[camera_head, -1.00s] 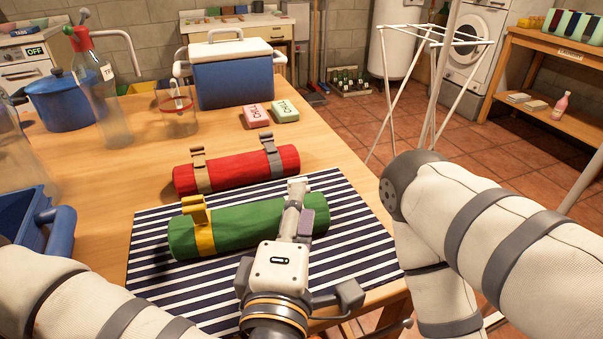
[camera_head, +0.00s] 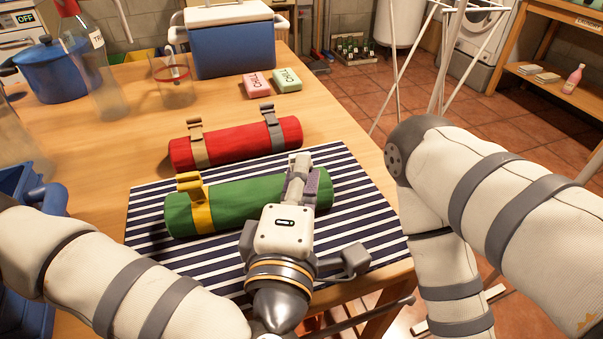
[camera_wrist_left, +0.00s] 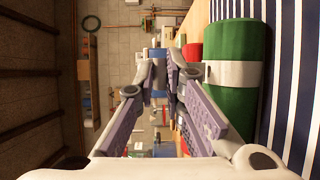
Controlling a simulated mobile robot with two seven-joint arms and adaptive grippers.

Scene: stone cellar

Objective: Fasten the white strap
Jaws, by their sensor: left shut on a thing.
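The green roll (camera_head: 245,202) lies on a striped mat (camera_head: 350,190), with a yellow strap (camera_head: 201,212) around its left part. The white strap (camera_wrist_left: 235,73) shows in the left wrist view as a pale band around the green roll (camera_wrist_left: 234,40). In the head view my gripper covers most of it. My left gripper (camera_head: 300,172) is over the right part of the roll, its fingers shut on what seems to be the white strap's end. The held part is hard to make out between the fingertips in the left wrist view (camera_wrist_left: 166,75). My right gripper is out of view.
A red roll (camera_head: 236,144) with two strapped bands lies just behind the green one. A bottle (camera_head: 94,75), a glass jar (camera_head: 173,84), a blue pot (camera_head: 50,75) and a cooler (camera_head: 233,50) stand farther back. The table's right edge is near the mat.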

